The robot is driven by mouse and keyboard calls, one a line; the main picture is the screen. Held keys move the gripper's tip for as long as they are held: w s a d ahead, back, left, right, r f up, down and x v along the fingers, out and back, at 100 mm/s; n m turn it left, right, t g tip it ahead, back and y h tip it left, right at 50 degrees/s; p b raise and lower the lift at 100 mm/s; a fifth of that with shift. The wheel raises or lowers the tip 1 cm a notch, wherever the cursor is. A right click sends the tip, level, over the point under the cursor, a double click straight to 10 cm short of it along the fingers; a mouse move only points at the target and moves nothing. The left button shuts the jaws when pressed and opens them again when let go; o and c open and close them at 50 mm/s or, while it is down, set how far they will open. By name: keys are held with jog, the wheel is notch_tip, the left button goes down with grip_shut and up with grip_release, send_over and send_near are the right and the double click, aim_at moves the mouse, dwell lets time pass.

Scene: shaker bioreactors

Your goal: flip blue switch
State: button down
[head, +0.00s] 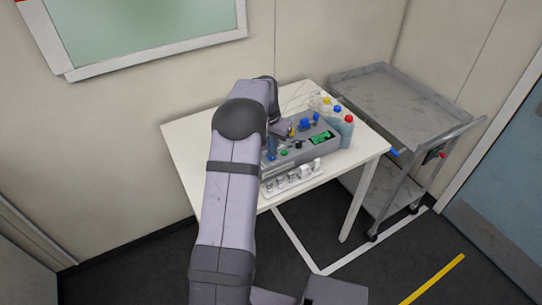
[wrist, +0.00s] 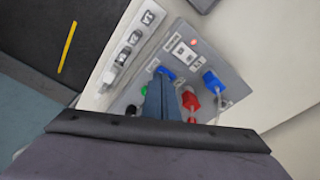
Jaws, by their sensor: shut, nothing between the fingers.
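In the wrist view a blue piece (wrist: 165,72), which looks like the blue switch, shows at the tips of my gripper (wrist: 162,82). The fingers are shut with nothing between them and hide part of it. I cannot tell whether the tips touch it or which way it is tilted. In the head view my gripper (head: 271,150) is low over the left part of the box, and the switch cannot be made out clearly there.
Beside the fingers are a green button (wrist: 144,91), a red connector (wrist: 190,100) and a blue connector (wrist: 212,82). A rack of small vials (head: 290,177) stands before the box. Bottles with coloured caps (head: 345,132) stand right, near a metal cart (head: 400,100).

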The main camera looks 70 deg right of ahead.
jog(key=shift+f+b, duration=0.3)
jog(key=shift+f, duration=0.25)
dwell(0.4)
notch_tip(320, 180, up, 7)
jog(key=p, duration=0.5)
jog(key=shift+p, duration=0.3)
dwell(0.5)
